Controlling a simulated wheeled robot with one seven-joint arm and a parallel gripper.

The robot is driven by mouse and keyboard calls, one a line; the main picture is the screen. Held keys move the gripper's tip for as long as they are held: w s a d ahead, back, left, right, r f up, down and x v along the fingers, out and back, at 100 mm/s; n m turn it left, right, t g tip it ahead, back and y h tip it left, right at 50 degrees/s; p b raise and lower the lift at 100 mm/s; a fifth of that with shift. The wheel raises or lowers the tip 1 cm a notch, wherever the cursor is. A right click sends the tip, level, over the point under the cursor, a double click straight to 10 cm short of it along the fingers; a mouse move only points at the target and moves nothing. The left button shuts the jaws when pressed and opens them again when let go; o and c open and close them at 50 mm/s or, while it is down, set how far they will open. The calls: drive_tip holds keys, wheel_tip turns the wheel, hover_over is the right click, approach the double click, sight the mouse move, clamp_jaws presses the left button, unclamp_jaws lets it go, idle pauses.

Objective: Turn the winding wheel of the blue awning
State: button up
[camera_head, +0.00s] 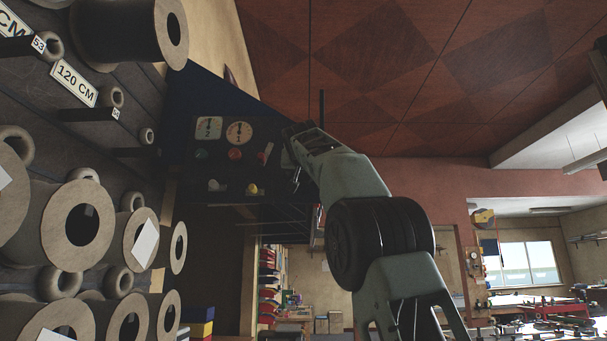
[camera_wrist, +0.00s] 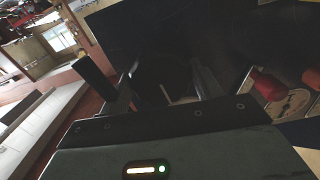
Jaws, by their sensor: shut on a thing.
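A dark blue panel (camera_head: 182,135) stands at the middle left of the head view. My gripper (camera_head: 293,152) is at the panel's right side. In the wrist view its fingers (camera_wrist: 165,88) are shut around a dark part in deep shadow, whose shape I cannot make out. A red knob (camera_wrist: 268,83) and a gauge (camera_wrist: 287,106) show right of the fingers. I cannot clearly identify the winding wheel or the blue awning.
Large brown rolls (camera_head: 85,225) fill racks on the left, with labels such as a "120 CM" sign (camera_head: 75,82). A red checkered ceiling (camera_head: 385,60) is above. Shelves with coloured goods (camera_head: 268,285) stand behind. A window (camera_head: 528,263) and worktables are at the far right.

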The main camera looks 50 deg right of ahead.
drive_tip(key=shift+f+m, duration=0.15)
drive_tip(key=shift+m, duration=0.45)
drive_tip(key=o, duration=1)
drive_tip(key=b+v, duration=0.7)
drive_tip(key=v, duration=1)
drive_tip(key=shift+a+b, duration=0.2)
drive_tip(key=shift+b, duration=0.2)
